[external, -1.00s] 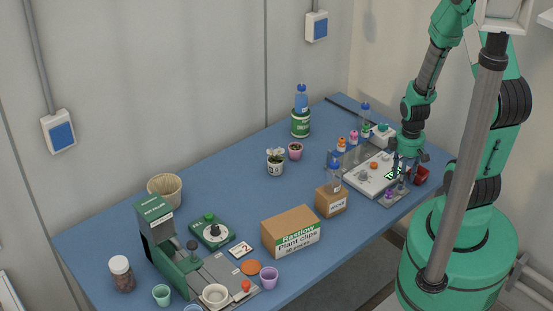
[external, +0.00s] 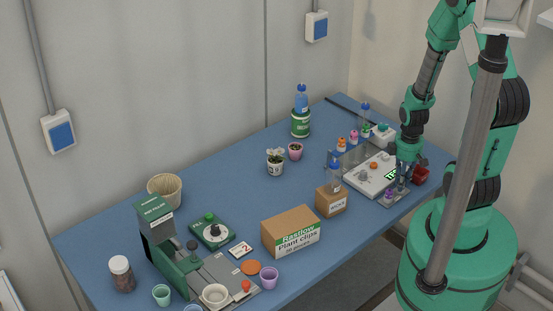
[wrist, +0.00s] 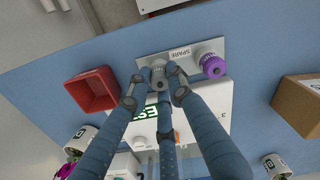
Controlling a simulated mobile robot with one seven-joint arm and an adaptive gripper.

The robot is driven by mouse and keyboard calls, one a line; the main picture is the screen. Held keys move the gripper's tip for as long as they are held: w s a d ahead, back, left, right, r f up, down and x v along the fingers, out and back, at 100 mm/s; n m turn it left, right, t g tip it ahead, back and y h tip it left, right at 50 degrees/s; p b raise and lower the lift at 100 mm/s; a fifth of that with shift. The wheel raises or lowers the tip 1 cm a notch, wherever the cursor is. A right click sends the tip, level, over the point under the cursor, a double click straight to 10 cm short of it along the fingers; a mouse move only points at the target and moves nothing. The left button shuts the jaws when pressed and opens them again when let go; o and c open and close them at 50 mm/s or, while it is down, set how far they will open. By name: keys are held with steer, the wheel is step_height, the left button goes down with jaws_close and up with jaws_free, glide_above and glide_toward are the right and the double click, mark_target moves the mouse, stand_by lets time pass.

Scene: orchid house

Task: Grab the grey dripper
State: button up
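The grey dripper (wrist: 158,64) stands in the grey rack marked SPARE (wrist: 180,51) in the wrist view. In the external view my gripper (external: 402,181) is low over the rack at the table's right end, and hides the grey dripper there.
A red bin (wrist: 92,90) is left of the rack in the wrist view. A white device (wrist: 208,105) with a green display lies beside the rack. A cardboard box (wrist: 300,103) is at right. Open blue table (external: 225,175) lies farther left in the external view.

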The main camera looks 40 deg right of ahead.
steer(key=shift+r, duration=0.1)
stand_by(0.3)
steer(key=shift+r+p, duration=0.3)
steer(key=shift+r, duration=0.55)
steer(key=shift+s+a+r+p, duration=0.1)
steer(key=shift+s+r+p, duration=0.05)
steer(key=shift+r, duration=0.35)
steer(key=shift+s+a+r+p, duration=0.1)
steer(key=shift+r+p, duration=0.05)
steer(key=shift+r, duration=0.3)
steer(key=s+a+p, duration=0.1)
steer(key=s+a, duration=0.2)
steer(key=s, duration=0.4)
steer(key=s+a+r, duration=0.1)
steer(key=s+a, duration=0.2)
steer(key=s, duration=0.4)
steer(key=shift+a+p, duration=0.2)
steer(key=shift+p, duration=0.2)
steer(key=shift+r, duration=0.1)
steer(key=shift+w, duration=0.1)
